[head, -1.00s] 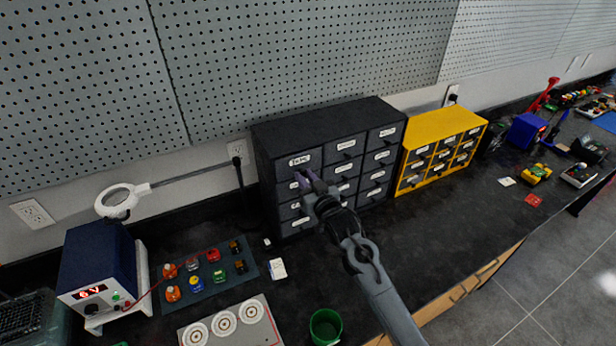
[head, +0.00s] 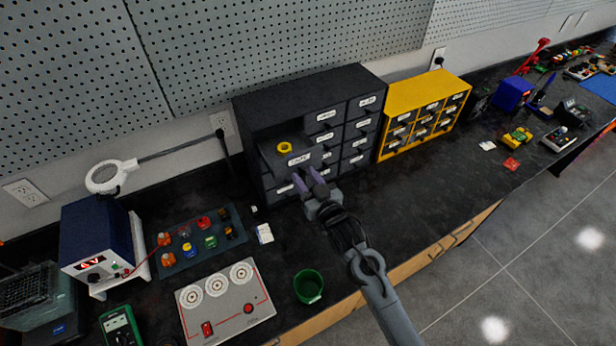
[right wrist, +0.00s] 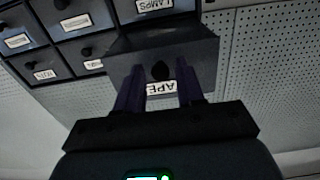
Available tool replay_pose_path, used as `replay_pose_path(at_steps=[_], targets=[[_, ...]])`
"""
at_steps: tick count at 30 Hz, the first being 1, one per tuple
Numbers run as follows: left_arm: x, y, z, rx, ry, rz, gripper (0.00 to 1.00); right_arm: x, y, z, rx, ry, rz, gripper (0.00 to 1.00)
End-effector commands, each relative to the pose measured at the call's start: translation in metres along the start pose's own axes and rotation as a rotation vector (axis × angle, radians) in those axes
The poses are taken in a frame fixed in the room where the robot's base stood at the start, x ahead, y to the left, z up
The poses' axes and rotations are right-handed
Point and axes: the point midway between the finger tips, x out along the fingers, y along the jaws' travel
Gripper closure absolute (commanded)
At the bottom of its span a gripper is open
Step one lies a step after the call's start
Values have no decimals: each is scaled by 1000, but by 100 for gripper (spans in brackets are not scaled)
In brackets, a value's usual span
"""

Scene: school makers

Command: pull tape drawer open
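The tape drawer (head: 316,156) is the upper left drawer of the dark cabinet (head: 310,84). It stands pulled out, with a yellow roll (head: 285,148) inside. In the right wrist view, the drawer front (right wrist: 200,58) shows a label partly reading "APE" and a dark knob (right wrist: 160,70). My right gripper (head: 305,175) is in front of the drawer with its fingers apart. In the right wrist view its fingertips (right wrist: 160,75) are on either side of the knob, with gaps visible; I cannot tell whether either touches the drawer. My left gripper is not in view.
A yellow drawer cabinet (head: 432,84) stands right of the dark one. A green cup (head: 309,287), a grey panel with dials (head: 226,310) and a blue power supply (head: 98,240) are on the bench.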

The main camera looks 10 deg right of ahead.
Motion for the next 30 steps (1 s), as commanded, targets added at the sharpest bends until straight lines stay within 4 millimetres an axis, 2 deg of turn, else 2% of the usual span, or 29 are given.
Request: replay_pose_path(at_steps=[10, 14, 17, 30], targets=[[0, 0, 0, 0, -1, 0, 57, -1, 0, 0, 0, 0, -1, 53], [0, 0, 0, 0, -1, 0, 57, -7, 0, 1, 0, -1, 0, 53], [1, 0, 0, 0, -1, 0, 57, -18, 0, 1, -1, -2, 0, 53], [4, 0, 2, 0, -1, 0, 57, -90, 0, 1, -1, -1, 0, 53]])
